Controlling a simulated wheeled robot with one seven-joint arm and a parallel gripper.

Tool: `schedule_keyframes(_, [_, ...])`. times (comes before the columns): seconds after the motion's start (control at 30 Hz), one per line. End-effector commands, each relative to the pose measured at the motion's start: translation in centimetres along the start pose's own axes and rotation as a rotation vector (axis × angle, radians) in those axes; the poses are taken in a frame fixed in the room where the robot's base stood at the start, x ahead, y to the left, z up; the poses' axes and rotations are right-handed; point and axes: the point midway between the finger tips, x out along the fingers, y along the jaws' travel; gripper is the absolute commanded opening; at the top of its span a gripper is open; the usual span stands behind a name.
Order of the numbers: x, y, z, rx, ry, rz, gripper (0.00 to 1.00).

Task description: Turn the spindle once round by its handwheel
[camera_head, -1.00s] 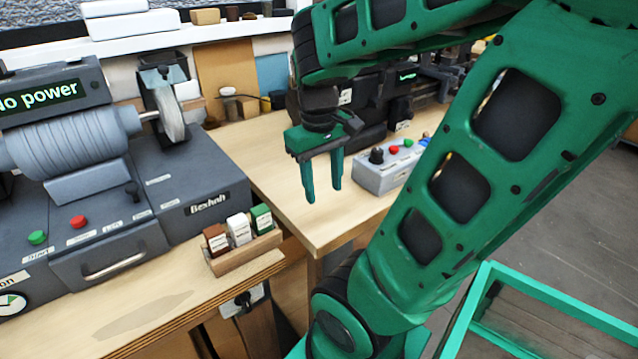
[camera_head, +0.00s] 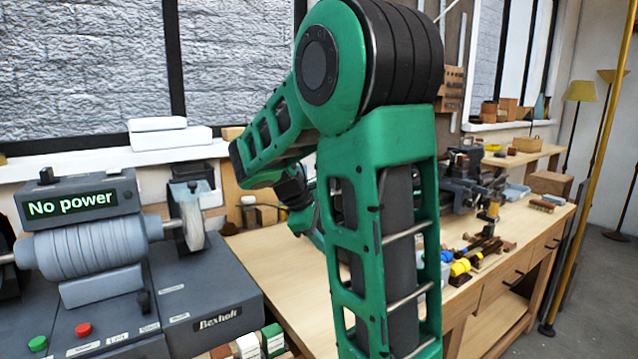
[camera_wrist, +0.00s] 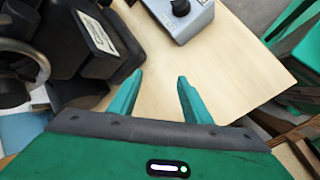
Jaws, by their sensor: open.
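My gripper (camera_wrist: 160,75) is open and empty in the wrist view, its two green fingers apart over the bare bench top. In the head view my own arm hides the fingers. A dark machine housing (camera_wrist: 75,50) with a pale label plate stands just left of the fingers in the wrist view. A round metal rim (camera_wrist: 25,46) shows at its left end, cut by the picture edge; I cannot tell if it is the spindle's handwheel. The fingers touch neither. In the head view a dark lathe-like machine (camera_head: 465,190) shows partly behind my arm.
A grey control box (camera_wrist: 178,18) with a black knob lies beyond the fingers. The "No power" machine (camera_head: 95,235) stands at left. Small blocks (camera_head: 248,347) sit at its front. Yellow and dark pieces (camera_head: 465,262) lie on the right bench (camera_head: 520,235). Bare bench shows between.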

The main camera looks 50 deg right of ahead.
Motion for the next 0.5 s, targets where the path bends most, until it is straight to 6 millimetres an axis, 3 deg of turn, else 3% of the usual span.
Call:
schedule_keyframes(0.2, [-6.0,6.1,-2.5,-0.297,-0.182,0.247,0.44])
schedule_keyframes(0.4, [-12.9,9.0,-3.6,-0.479,-0.346,0.407,0.44])
schedule_keyframes(0.5, [-15.1,9.5,-3.9,-0.524,-0.395,0.448,0.44])
